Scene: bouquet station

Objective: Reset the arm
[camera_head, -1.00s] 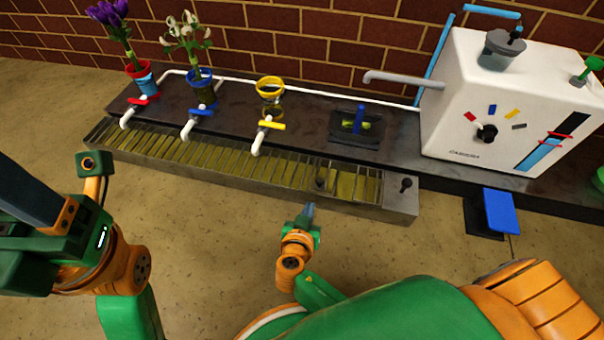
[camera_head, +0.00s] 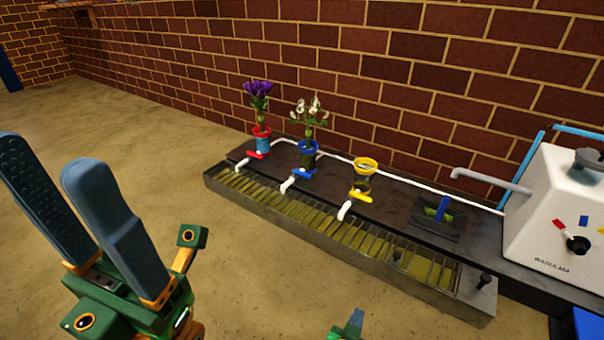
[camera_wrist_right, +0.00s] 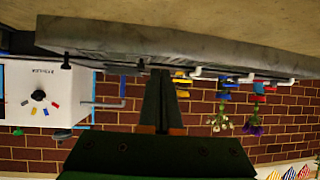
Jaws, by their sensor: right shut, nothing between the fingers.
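My right gripper (camera_head: 355,317) just shows at the bottom edge of the head view, in front of the station's tray and apart from it. Its two dark fingers (camera_wrist_right: 160,78) stand together in the right wrist view, shut with nothing between them. The rest of the right arm is out of the head view. My left gripper (camera_head: 52,155) is large at the left of the head view. Its two blue-grey fingers point up, spaced apart, with nothing seen between them. The right wrist view is upside down.
The low dark station with its grated tray (camera_head: 240,205) stands along the brick wall. It carries purple flowers (camera_head: 257,90), white flowers (camera_head: 309,112), a yellow-rimmed vase (camera_head: 365,165), coloured taps and a white machine (camera_head: 555,215). The floor (camera_head: 130,110) at left is clear.

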